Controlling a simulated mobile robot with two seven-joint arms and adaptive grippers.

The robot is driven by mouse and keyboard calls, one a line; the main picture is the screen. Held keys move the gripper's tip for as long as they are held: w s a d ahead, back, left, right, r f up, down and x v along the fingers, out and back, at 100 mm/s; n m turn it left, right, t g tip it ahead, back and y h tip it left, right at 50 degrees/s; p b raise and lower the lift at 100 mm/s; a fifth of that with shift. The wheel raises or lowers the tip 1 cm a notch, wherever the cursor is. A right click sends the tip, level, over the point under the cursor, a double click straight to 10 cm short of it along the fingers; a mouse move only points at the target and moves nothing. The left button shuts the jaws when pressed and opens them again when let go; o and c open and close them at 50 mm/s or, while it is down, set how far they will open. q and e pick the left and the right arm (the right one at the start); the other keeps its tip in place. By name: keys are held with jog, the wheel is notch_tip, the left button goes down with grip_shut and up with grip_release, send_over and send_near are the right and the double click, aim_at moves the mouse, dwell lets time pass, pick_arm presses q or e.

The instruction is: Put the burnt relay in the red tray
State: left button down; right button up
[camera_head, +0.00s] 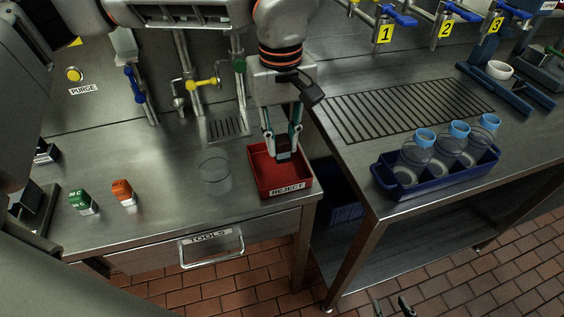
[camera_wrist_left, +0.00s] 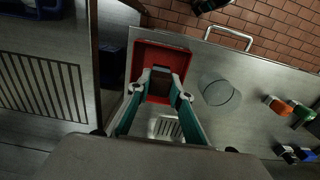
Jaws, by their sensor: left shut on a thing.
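The red tray (camera_head: 304,186), marked REJECT, sits at the right front corner of the left counter. It also shows in the wrist view (camera_wrist_left: 136,62). My left gripper (camera_head: 283,146) points down over the tray and is shut on a small dark block, the burnt relay (camera_head: 285,154). In the wrist view the relay (camera_wrist_left: 160,84) sits between the fingertips with the tray behind it. I cannot tell whether it touches the tray floor. My right gripper (camera_head: 393,306) shows only its fingertips at the bottom edge; they are apart and empty.
A clear glass beaker (camera_head: 215,174) stands just left of the tray. A green block (camera_head: 83,202) and an orange block (camera_head: 123,193) stand further left. A gap separates the two counters. A blue rack (camera_head: 410,186) with bottles stands on the right counter.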

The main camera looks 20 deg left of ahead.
aim_at(282, 139)
pick_arm(q)
notch_tip(282, 139, down, 3)
jog(key=shift+r, duration=0.2)
notch_tip(282, 139, down, 4)
jog(key=shift+f, duration=0.15)
jog(key=c, duration=1.8)
grip_release()
jog(key=shift+w+r, duration=0.1)
jog(key=shift+r, duration=0.2)
notch_tip(282, 139, up, 12)
jog(key=shift+f, duration=0.2)
